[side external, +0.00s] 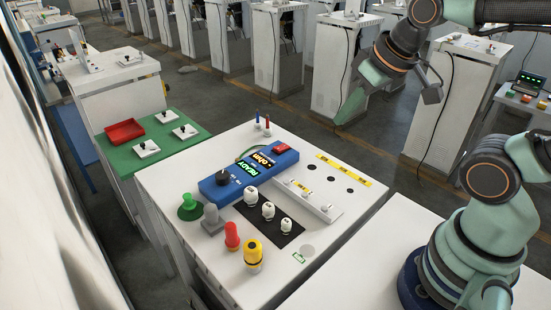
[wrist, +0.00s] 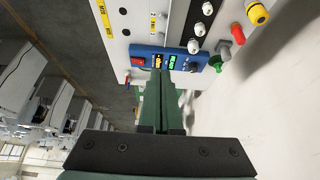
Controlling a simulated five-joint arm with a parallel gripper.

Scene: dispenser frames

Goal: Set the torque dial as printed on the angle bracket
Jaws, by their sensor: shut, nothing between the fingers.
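A blue box (side external: 245,172) with a black round dial (side external: 222,178), a lit display reading READY (side external: 258,168) and a red switch (side external: 281,148) lies on the white cabinet top. In the wrist view the blue box (wrist: 178,61) is just beyond my fingertips, with its dial (wrist: 193,70) to their right. My gripper (side external: 343,118) is shut and empty, raised behind the cabinet top; its green fingers also show in the wrist view (wrist: 163,82). I cannot pick out an angle bracket or read a printed setting. The dial's pointer is too small to read.
Green (side external: 189,205), grey (side external: 212,218), red (side external: 232,236) and yellow (side external: 253,252) upright parts line the front edge. Two probes (side external: 262,122) stand at the back. A green table holds a red tray (side external: 125,131).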

